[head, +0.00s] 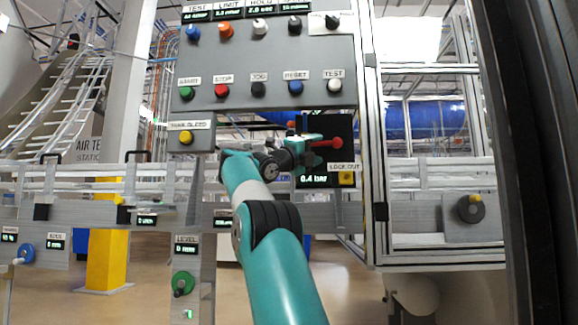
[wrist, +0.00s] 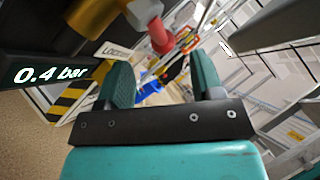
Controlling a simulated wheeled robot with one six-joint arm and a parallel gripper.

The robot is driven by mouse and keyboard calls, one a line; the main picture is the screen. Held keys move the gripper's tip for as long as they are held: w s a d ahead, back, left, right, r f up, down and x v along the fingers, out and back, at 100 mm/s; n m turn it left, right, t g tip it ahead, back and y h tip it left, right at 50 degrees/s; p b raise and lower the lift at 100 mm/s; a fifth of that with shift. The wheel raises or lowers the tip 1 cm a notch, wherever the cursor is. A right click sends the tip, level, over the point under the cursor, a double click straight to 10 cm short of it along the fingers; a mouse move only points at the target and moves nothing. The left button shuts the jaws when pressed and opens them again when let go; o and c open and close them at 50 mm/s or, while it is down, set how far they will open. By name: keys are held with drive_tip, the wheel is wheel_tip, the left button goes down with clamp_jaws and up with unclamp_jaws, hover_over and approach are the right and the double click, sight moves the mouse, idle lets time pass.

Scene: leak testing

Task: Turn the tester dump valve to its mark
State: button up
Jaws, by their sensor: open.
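The dump valve appears to be the red-handled valve on the dark panel at the right of the tester; its red lever (head: 327,143) sticks out to the right of my gripper (head: 308,140). In the wrist view a round red handle end (wrist: 158,36) and a brass-coloured body (wrist: 95,18) show. My gripper (wrist: 160,62) is open, with the red end just beyond and between its two teal fingers in the picture. I cannot tell whether they touch. The display (head: 315,180) below reads 0.4 bar. The mark cannot be made out, and my gripper hides part of the valve.
A yellow lockout piece (head: 346,178) sits just below right of the valve. Left are the tank bleed button (head: 186,138) and rows of coloured knobs on the grey panel (head: 262,75). A metal frame post (head: 374,150) stands close on the right.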

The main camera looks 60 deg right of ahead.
drive_tip(key=b+v, duration=0.5)
drive_tip(key=v, duration=0.7)
drive_tip(key=shift+s, duration=0.1)
